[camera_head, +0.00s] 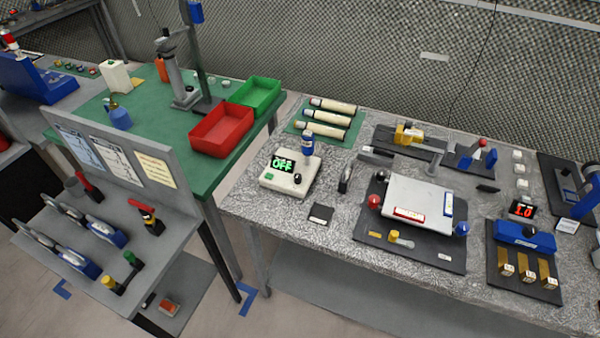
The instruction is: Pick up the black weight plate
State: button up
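No thing in the head view is plainly marked as the black weight plate. A thin dark piece with a pale edge (345,180) stands upright on the grey speckled table (250,206), just right of the white device reading OFF (290,174). It may be the plate, but it is too small to be sure. A flat black square (320,214) lies near the table's front edge, below that device. My gripper is not in view.
A dark mat with a white platform (418,203) and red and blue knobs is to the right. Cream rolls (328,117) lie behind. The green table (150,133) holds a red bin (221,130) and a green bin (257,94). A grey tool stand (105,152) is at front left.

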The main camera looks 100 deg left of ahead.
aim_at(346, 178)
jog(key=u, duration=2.9)
jog(key=i+j+z, duration=0.2)
jog(key=z, duration=0.15)
jog(key=i+j+z, duration=0.3)
jog(key=j, duration=0.15)
jog(key=j+z, duration=0.35)
